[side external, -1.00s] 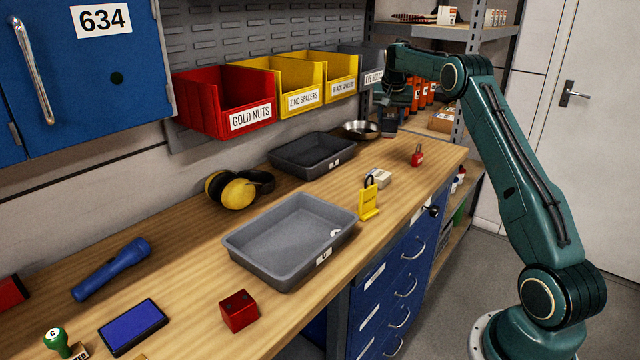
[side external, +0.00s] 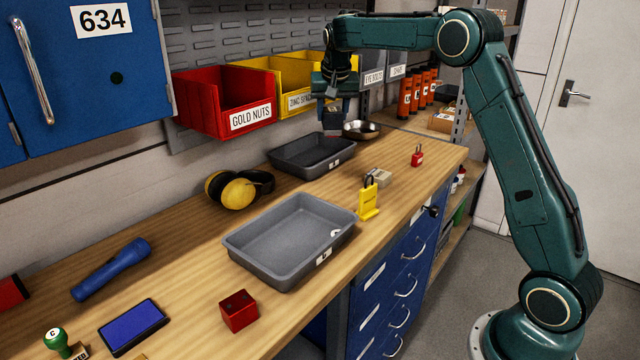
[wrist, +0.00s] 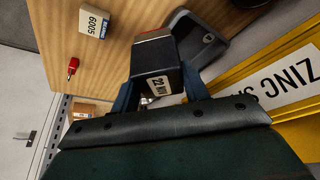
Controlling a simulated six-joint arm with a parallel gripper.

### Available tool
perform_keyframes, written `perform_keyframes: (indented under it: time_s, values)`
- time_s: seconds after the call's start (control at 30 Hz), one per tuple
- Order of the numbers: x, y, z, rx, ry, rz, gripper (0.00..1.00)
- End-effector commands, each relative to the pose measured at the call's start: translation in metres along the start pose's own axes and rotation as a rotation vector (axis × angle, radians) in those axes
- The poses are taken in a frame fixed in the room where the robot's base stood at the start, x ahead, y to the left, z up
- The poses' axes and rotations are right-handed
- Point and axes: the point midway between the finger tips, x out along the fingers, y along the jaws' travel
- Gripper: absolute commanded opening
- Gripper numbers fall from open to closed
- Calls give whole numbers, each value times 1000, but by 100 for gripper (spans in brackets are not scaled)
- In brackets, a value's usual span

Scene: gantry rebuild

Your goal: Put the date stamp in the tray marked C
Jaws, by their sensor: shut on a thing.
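The date stamp, a dark block with a red edge and a white "22 NOV" face, is between the fingers of my gripper (wrist: 160,92) in the wrist view, where its face (wrist: 158,84) shows. In the side view my gripper (side external: 333,104) holds the stamp (side external: 333,122) above the back of the bench, near the far dark tray. The far tray (side external: 325,170) is dark grey and looks empty. The nearer tray (side external: 290,272) is lighter grey, with a small white item or mark inside at its right end. Both have small front labels that I cannot read for sure.
Red and yellow bins (side external: 225,105) hang behind the bench, close to my gripper. A metal bowl (side external: 361,130) stands past the far tray.

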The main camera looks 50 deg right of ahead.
Motion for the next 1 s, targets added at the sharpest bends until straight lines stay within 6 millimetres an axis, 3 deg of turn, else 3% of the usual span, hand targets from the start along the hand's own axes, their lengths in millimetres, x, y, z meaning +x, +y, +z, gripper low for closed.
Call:
perform_keyframes:
  time_s: [0.2,0.5,0.8,1.0]
  values:
    - [-37,-45,46,-93,1,-40,21]
    - [-90,-92,126,-234,2,-98,21]
    - [-126,-110,190,-342,1,-142,21]
    - [-134,-112,206,-369,1,-153,21]
